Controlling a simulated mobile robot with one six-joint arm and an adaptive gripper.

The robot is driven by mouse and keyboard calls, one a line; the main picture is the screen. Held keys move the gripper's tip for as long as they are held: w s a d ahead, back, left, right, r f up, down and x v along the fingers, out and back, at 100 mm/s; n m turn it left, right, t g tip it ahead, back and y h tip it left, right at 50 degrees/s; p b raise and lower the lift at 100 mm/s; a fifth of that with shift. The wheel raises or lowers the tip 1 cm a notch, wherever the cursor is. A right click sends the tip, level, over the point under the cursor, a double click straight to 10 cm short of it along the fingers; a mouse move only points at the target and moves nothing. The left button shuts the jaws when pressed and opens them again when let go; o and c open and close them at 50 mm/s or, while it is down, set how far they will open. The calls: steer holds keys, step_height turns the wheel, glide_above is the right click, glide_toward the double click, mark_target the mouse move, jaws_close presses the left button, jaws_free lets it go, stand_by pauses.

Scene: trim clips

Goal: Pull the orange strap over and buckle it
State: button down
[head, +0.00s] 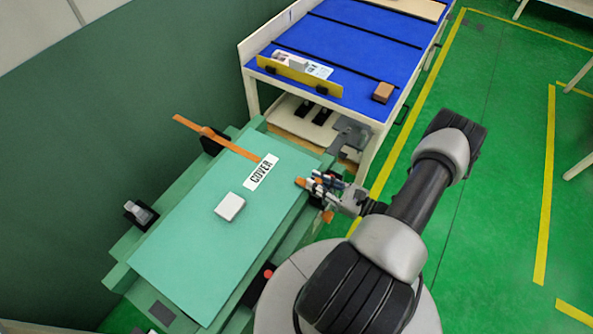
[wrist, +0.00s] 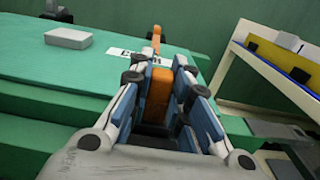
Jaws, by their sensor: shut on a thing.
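The orange strap (head: 232,146) starts beyond the far edge of the green cover panel (head: 190,250) and runs onto it, up to the white COVER label (head: 261,172). My gripper (head: 311,184) is at the panel's right edge, shut on an orange piece, which looks like part of the strap. In the wrist view that piece (wrist: 161,88) stands between the fingers of my gripper (wrist: 161,76). More orange (wrist: 157,38) shows beyond the label there. Another orange bit (head: 328,215) shows just below my gripper in the head view. I cannot make out a buckle; my fingers hide part of that edge.
A white block (head: 230,206) lies on the panel. A grey and black clip (head: 140,213) sits at its left side, and a red button (head: 268,273) on the near side. A blue-topped table (head: 340,45) with a brown block (head: 383,92) stands behind. Green floor is open at right.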

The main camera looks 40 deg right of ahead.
steer(key=shift+v, duration=1.65)
steer(key=shift+s+f, duration=0.1)
steer(key=shift+f, duration=0.05)
steer(key=c, duration=1.7)
jaws_free()
steer(key=shift+s+d, duration=0.1)
steer(key=shift+s, duration=0.05)
steer(key=shift+o, duration=1.1)
steer(key=v, duration=1.1)
steer(key=shift+s, duration=0.4)
